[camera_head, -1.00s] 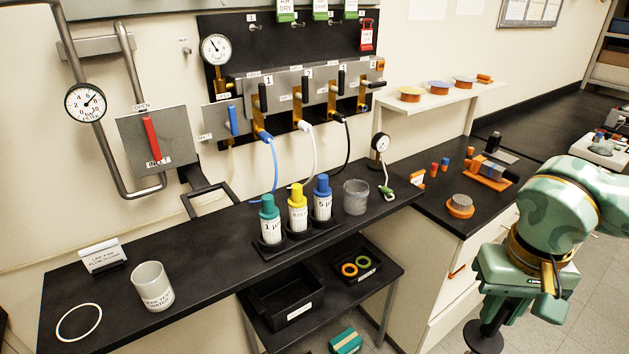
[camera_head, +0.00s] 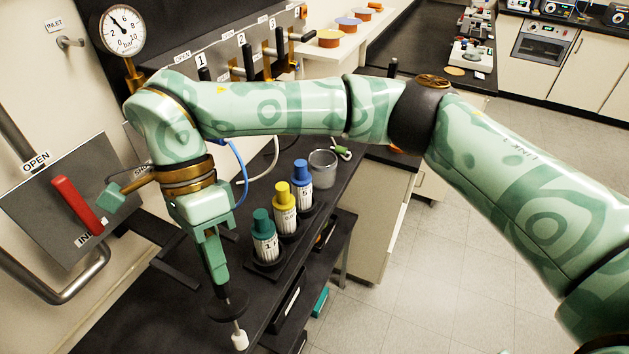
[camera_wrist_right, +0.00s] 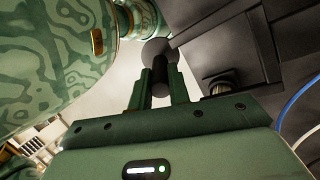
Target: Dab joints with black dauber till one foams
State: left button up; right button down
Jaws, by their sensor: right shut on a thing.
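My right gripper (camera_head: 216,268) points down over the left part of the black bench and is shut on the black dauber. The dauber (camera_head: 228,305) has a dark round disc and a white tip (camera_head: 240,340) at its lower end; I cannot tell if the tip touches the bench. In the right wrist view the fingers (camera_wrist_right: 160,92) close on its dark handle (camera_wrist_right: 160,75). The numbered valves (camera_head: 250,60) stand on the wall panel behind my right arm, which hides their lower joints. The blue hose (camera_head: 240,172) and white hose (camera_head: 274,155) hang below. My left gripper is out of view.
Bottles with teal (camera_head: 262,222), yellow (camera_head: 283,194) and blue (camera_head: 301,171) caps stand close right of the gripper. A clear beaker (camera_head: 323,168) stands behind them. The red inlet lever (camera_head: 78,206) is at left. Open floor lies right of the bench.

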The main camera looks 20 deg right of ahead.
jog(key=a+r+m+g+y, duration=0.2)
jog(key=a+r+m+y, duration=0.1)
jog(key=m+y, duration=0.4)
jog(key=w+d+r+m+t+y+p, duration=0.2)
jog(key=w+d+m+t+y, duration=0.3)
jog(key=m, duration=0.4)
jog(key=w+d+f+m+t, duration=0.2)
jog(key=d+f+m+t, duration=0.1)
jog(key=d+m+t, duration=0.2)
jog(key=w+d+f+m+t+p, duration=0.1)
jog(key=d+f+m+t, duration=0.3)
jog(key=d+t, duration=0.5)
jog(key=shift+w+d+f+m+t+y, duration=0.2)
jog(key=shift+w+d+m+t+y, duration=0.2)
jog(key=shift+w+d+m, duration=0.55)
jog(key=shift+s+d, duration=0.25)
